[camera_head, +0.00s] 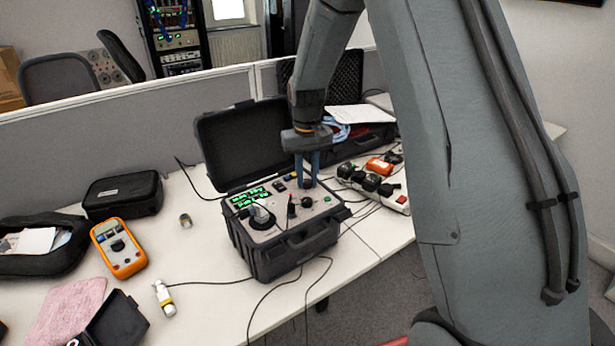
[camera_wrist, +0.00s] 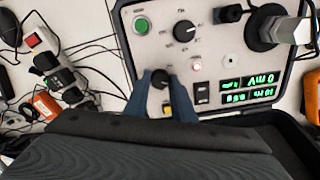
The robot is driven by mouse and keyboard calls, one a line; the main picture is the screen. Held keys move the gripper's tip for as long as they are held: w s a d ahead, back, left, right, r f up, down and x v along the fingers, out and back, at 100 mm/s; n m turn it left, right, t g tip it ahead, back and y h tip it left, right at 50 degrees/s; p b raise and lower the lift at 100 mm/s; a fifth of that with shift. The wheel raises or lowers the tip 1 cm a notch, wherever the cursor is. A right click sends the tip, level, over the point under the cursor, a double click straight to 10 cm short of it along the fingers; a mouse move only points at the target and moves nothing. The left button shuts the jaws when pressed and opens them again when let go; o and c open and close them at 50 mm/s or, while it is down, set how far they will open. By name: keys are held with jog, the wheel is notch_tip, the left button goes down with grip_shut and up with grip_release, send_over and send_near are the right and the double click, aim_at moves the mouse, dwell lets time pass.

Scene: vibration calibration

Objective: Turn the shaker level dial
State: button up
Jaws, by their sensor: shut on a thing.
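A black case with a light grey control panel (camera_head: 275,232) stands open on the table. My gripper (camera_head: 307,182) reaches down to the panel's far right part. In the wrist view its two blue fingers (camera_wrist: 162,88) are on either side of a small black knob (camera_wrist: 160,78) and are shut on it. The knob's label is too small to read. A second black dial (camera_wrist: 184,30) with a scale around it is free; it also shows in the head view (camera_head: 307,200). Green digits show on the display (camera_head: 249,198).
A metal cylinder (camera_head: 262,214) stands up from the panel's left part, and the open lid (camera_head: 240,143) rises behind. A power strip (camera_head: 375,184) with plugs and cables lies to the right. An orange multimeter (camera_head: 119,247) lies left. Cables hang over the table's front edge.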

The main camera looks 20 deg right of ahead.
aim_at(307, 181)
jog(key=n, duration=0.6)
jog(key=shift+w+r, duration=0.15)
jog(key=n, duration=0.7)
dwell(0.3)
jog(key=o, duration=0.9)
jog(key=shift+o, duration=0.8)
jog(key=shift+r+b, duration=1.15)
jog(key=shift+r, duration=2.7)
